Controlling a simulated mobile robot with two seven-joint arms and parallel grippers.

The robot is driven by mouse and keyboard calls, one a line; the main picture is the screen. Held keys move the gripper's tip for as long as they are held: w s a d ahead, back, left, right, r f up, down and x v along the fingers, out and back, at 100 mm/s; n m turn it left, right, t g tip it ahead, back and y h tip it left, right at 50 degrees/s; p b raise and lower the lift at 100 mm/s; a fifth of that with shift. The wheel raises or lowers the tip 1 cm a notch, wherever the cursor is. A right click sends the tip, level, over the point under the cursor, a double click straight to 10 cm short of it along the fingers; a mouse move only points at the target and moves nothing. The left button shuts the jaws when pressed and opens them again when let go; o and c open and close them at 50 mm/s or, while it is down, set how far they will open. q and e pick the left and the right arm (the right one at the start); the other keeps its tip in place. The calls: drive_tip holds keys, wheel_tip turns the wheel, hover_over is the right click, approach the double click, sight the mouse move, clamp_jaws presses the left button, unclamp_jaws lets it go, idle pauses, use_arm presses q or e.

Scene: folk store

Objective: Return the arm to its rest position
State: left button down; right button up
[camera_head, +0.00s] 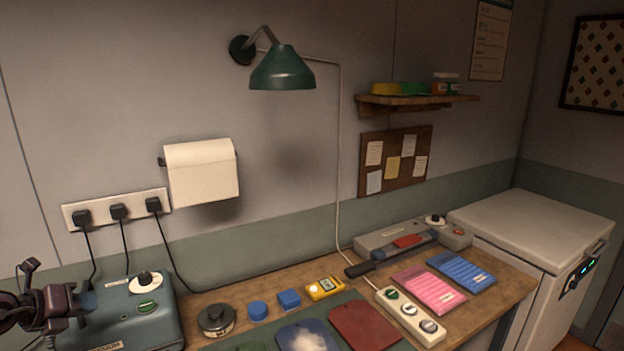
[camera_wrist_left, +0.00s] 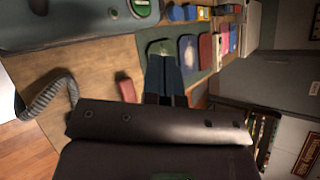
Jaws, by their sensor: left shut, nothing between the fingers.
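My left arm comes in at the left edge of the head view, its gripper (camera_head: 62,304) dark and partly cut off, in front of the grey-green vacuum machine (camera_head: 150,318). In the left wrist view the two dark blue fingers (camera_wrist_left: 165,62) lie together, shut and empty. They point over the wooden worktop and the green mat, where a green pouch lies by their tips. I cannot tell the gap to the worktop. My right gripper is in neither view.
The worktop (camera_head: 508,290) holds a round dark pot (camera_head: 216,319), blue blocks, a yellow meter (camera_head: 325,287), flat pouches, a switch strip (camera_head: 410,317) and a sealer (camera_head: 397,241). A white chest freezer (camera_head: 530,226) stands right. A green lamp (camera_head: 283,70) hangs above.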

use_arm(q)
drive_tip(key=d+r+n+t+h, duration=0.2)
drive_tip(key=d+n+t+h, duration=0.1)
drive_tip(key=d+n+t, duration=0.4)
drive_tip(key=s+d+f+n+g+y+b, duration=0.1)
drive_tip(key=s+d+f+n+y, duration=0.3)
drive_tip(key=s+f+n, duration=0.7)
drive_tip(key=s+d+f+n+g+y+b, duration=0.1)
drive_tip(key=s+d+f+n+g+y, duration=0.2)
drive_tip(key=s+d+f+n, duration=0.4)
drive_tip(key=s+f+n+g, duration=0.1)
drive_tip(key=s+f+n, duration=0.4)
drive_tip(key=s+f, duration=0.2)
wheel_tip(320, 180, down, 3)
drive_tip(key=shift+d+r+n+g+y, duration=0.1)
drive_tip(key=shift+d+n+g+y, duration=0.2)
drive_tip(key=shift+d+y, duration=0.1)
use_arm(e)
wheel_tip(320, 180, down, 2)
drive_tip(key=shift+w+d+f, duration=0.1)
